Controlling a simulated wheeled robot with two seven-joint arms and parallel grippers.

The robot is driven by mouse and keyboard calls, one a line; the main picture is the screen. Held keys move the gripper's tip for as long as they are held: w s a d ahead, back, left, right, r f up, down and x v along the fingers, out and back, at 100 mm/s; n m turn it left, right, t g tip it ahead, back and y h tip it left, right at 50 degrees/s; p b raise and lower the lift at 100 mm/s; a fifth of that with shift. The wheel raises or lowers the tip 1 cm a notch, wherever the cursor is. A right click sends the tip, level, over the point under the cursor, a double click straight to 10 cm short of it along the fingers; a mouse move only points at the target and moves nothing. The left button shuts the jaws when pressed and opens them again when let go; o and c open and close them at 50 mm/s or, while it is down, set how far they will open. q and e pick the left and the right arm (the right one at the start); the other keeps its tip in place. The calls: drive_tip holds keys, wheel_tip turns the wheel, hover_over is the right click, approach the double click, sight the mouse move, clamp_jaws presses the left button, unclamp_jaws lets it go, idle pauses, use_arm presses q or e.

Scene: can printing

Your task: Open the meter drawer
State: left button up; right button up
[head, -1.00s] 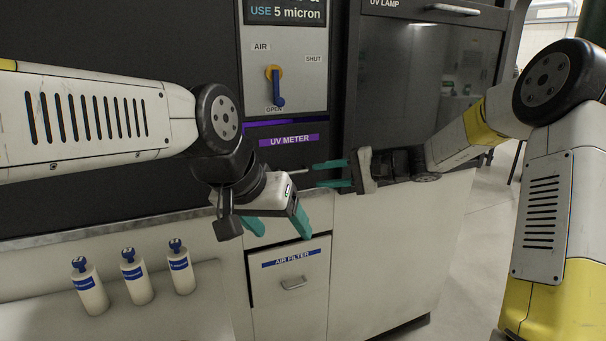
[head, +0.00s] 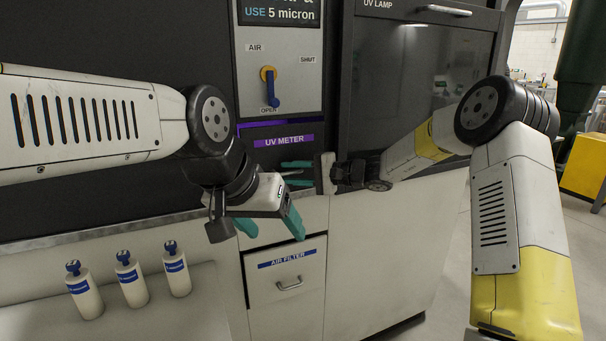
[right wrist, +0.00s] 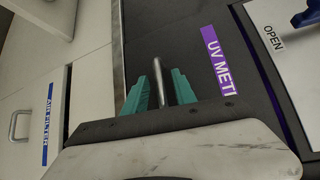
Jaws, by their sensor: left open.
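The meter drawer (head: 250,150) has a dark front with a purple UV METER label (head: 289,141) and a purple strip along its top edge. It looks shut. Its metal bar handle (right wrist: 159,80) shows clearly in the right wrist view, standing between the teal fingers of my right gripper (right wrist: 159,92). Those fingers are apart, with a gap visible on each side of the bar. In the head view my right gripper (head: 292,173) is in front of the drawer and partly hides the handle. My left gripper (head: 270,229) is open and empty, lower, in front of the white cabinet.
An air filter drawer (head: 284,278) with its own handle is below. A panel with a blue lever (head: 271,92) is above. The UV lamp cabinet (head: 415,95) stands to the right. Several white bottles (head: 130,282) stand on a ledge at lower left.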

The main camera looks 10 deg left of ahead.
clamp_jaws()
idle(1.4)
